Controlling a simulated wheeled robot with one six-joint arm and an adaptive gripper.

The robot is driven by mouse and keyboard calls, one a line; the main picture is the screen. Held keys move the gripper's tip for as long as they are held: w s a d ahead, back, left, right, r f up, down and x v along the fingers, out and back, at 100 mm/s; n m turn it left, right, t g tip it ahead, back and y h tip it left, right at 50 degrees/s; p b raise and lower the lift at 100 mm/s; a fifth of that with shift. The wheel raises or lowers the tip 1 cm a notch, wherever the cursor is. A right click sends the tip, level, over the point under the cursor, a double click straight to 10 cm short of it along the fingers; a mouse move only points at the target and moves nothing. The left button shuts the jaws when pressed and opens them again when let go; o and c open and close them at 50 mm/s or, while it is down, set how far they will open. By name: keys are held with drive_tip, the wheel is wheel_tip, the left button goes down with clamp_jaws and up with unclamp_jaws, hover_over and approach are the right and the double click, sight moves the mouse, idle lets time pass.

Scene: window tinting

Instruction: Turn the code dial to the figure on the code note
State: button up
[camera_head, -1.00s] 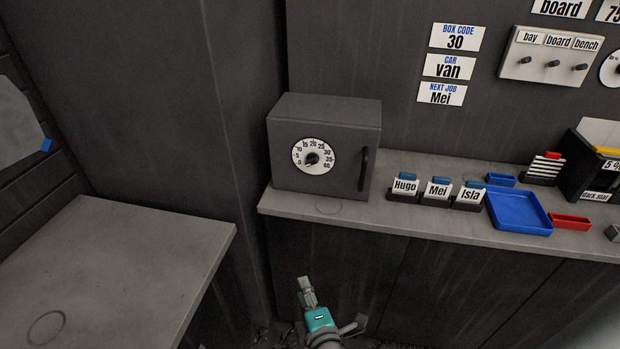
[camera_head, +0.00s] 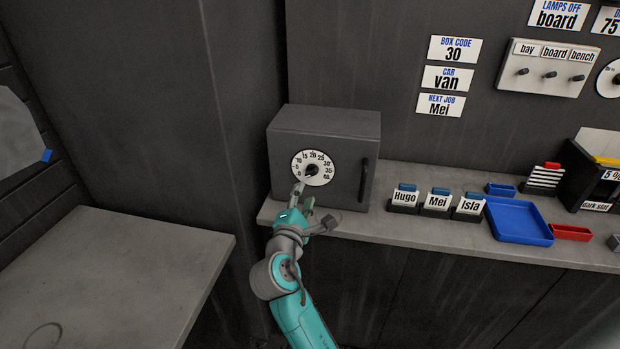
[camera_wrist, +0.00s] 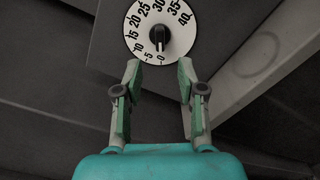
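The code dial (camera_head: 313,168) is a round white scale marked 0 to 40 with a dark knob in its middle, on the front of a grey box (camera_head: 325,121). In the wrist view the dial (camera_wrist: 139,26) is ahead, and the mark on its knob (camera_wrist: 159,40) seems to point near 0. The code note (camera_head: 453,50) on the wall reads "BOX CODE 30". My gripper (camera_head: 303,194) is just below the dial in the head view. In the wrist view my gripper (camera_wrist: 158,72) is open and empty, its fingertips short of the knob.
The box's dark handle (camera_head: 365,180) is right of the dial. The box stands on a grey shelf (camera_head: 390,224). Name holders (camera_head: 436,202), a blue tray (camera_head: 518,222) and a red tray (camera_head: 572,232) stand further right. A grey bench (camera_head: 120,270) is at left.

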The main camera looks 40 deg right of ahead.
sight(311, 175)
drive_tip(key=x, duration=0.8)
drive_tip(key=shift+w+d, duration=0.15)
clamp_jaws()
